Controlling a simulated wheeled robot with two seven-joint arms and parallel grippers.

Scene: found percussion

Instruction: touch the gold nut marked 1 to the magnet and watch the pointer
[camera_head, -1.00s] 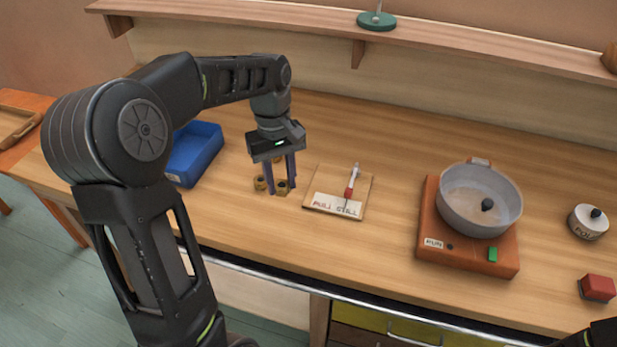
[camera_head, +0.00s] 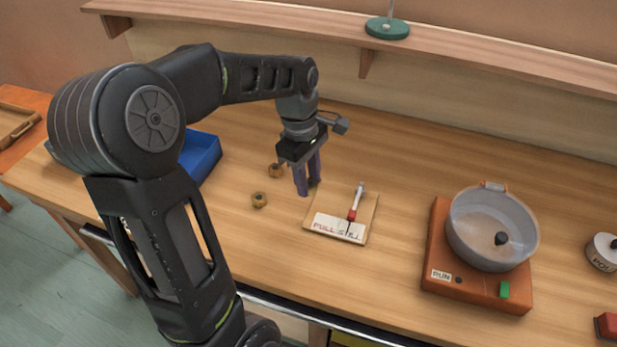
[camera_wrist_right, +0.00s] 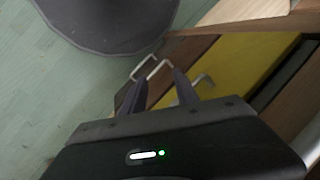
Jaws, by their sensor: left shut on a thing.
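My left gripper (camera_head: 308,178) is shut on a small gold nut (camera_head: 313,183), mostly hidden between the fingers, just left of the pointer board. I cannot read the nut's mark. Two other gold nuts stay on the bench, one farther back (camera_head: 276,170) and one nearer (camera_head: 259,200); their marks are too small to read. I cannot tell which part is the magnet. My right gripper (camera_wrist_right: 160,86) is open and empty.
A blue tray (camera_head: 202,155) lies behind my left arm. An orange base (camera_head: 470,285) with a clear bowl (camera_head: 490,235) stands to the right. A shelf (camera_head: 440,45) runs along the back. Drawer handles and a yellow drawer front (camera_wrist_right: 225,75) lie near my right gripper.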

